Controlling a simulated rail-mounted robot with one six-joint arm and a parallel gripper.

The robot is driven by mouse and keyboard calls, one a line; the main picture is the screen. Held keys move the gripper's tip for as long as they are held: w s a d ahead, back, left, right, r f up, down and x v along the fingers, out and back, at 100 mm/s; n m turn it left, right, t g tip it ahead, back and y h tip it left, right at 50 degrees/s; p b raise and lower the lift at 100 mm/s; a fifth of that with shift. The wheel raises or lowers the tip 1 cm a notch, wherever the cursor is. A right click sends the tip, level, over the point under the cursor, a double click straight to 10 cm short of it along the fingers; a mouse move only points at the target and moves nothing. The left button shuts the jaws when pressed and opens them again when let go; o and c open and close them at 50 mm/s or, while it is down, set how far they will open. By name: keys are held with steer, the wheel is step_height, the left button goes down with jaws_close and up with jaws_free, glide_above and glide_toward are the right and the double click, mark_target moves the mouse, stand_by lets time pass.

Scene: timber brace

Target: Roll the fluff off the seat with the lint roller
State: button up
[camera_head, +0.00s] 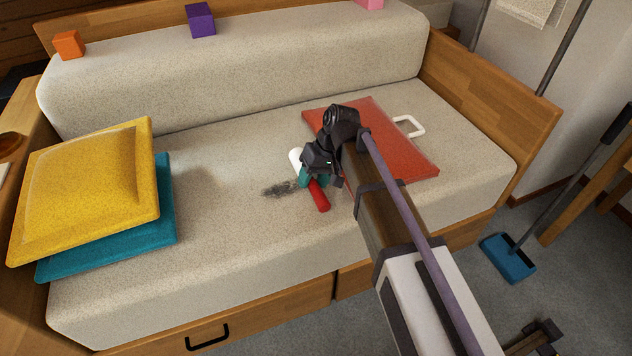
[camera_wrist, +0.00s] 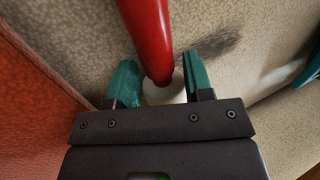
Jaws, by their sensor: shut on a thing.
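The lint roller has a red handle (camera_head: 319,196) and a white roll (camera_head: 295,159). My gripper (camera_head: 313,180) is shut on it, with teal fingers either side, above or on the beige seat (camera_head: 230,230). In the wrist view the red handle (camera_wrist: 148,35) runs up between my gripper's fingers (camera_wrist: 160,85), and part of the white roll (camera_wrist: 165,95) shows below it. The dark grey fluff (camera_head: 279,189) lies on the seat just left of the roller. It also shows in the wrist view (camera_wrist: 215,42). I cannot tell whether the roll touches the seat.
A red board-like item (camera_head: 400,160) with a white handle (camera_head: 409,126) lies on the seat at right. Yellow (camera_head: 85,190) and teal (camera_head: 120,245) cushions are stacked at left. Orange (camera_head: 68,45) and purple (camera_head: 200,19) blocks stand on the backrest. The front middle seat is clear.

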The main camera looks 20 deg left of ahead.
mark_target(297, 206)
steer(key=shift+s+a+r, duration=0.1)
steer(key=shift+s+a, duration=0.55)
steer(key=shift+a, duration=0.25)
steer(key=shift+s+d, duration=0.65)
steer(key=shift+s, duration=0.2)
steer(key=shift+s+d, duration=0.65)
steer(key=shift+s, duration=0.2)
steer(key=shift+c, duration=0.3)
steer(key=shift+s+d, duration=0.6)
steer(key=shift+s, duration=0.2)
steer(key=shift+s+d, duration=0.6)
steer(key=shift+s, duration=0.2)
steer(key=shift+s+a+f, duration=0.2)
steer(key=shift+s+a, duration=0.4)
steer(key=shift+a, duration=0.2)
steer(key=shift+s+a, duration=0.1)
steer(key=shift+c, duration=0.7)
steer(key=shift+w+a, duration=0.65)
steer(key=shift+w, duration=0.25)
steer(key=shift+w+a, duration=0.65)
steer(key=shift+w, duration=0.2)
